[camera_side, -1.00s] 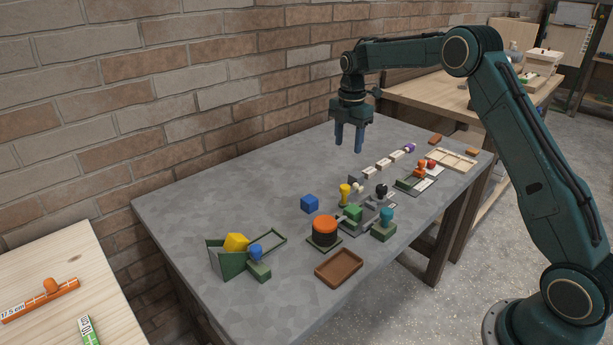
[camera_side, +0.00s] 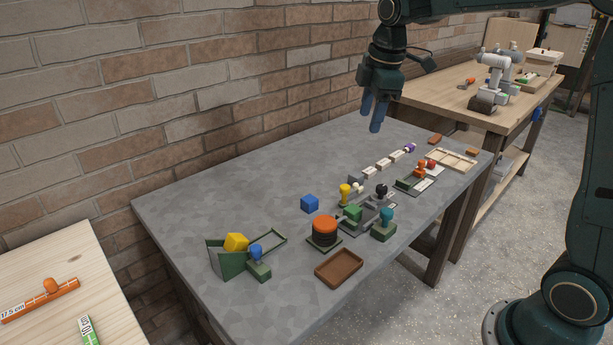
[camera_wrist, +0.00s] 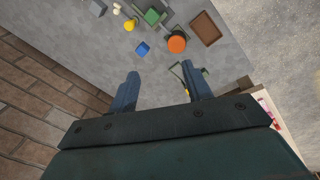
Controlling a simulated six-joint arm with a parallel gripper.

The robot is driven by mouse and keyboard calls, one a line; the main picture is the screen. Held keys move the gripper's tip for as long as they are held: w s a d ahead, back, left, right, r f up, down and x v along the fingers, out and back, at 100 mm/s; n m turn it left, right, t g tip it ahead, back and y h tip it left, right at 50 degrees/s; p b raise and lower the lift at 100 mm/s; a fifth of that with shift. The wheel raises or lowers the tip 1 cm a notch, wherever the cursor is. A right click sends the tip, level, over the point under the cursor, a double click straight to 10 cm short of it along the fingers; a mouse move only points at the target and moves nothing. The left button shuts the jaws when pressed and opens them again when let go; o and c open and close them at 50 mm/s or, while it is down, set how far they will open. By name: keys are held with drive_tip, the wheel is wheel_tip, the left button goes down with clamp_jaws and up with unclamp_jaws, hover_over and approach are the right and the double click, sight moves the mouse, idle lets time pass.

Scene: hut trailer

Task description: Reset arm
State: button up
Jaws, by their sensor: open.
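My gripper (camera_side: 374,115) is open and empty, raised above the back part of the grey table (camera_side: 195,212) near the brick wall. In the wrist view its two blue fingers (camera_wrist: 163,86) stand apart with nothing between them. In the side view my arm comes in from the right and reaches over the table's far end.
The brick wall (camera_side: 200,80) stands behind. The table's left back is clear.

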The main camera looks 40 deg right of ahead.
drive_tip(key=s+a+m+t, duration=0.1)
drive_tip(key=s+a+m, duration=0.1)
drive_tip(key=s, duration=0.6)
drive_tip(key=s+a+f+m+t, duration=0.1)
drive_tip(key=s+a+m, duration=0.2)
drive_tip(key=s, duration=0.6)
drive_tip(key=s+a+m+t, duration=0.1)
drive_tip(key=s+a+m, duration=0.1)
drive_tip(key=s+m, duration=0.4)
drive_tip(key=shift+s+a+f, duration=0.25)
drive_tip(key=shift+s+a, duration=0.05)
drive_tip(key=shift+s, duration=0.95)
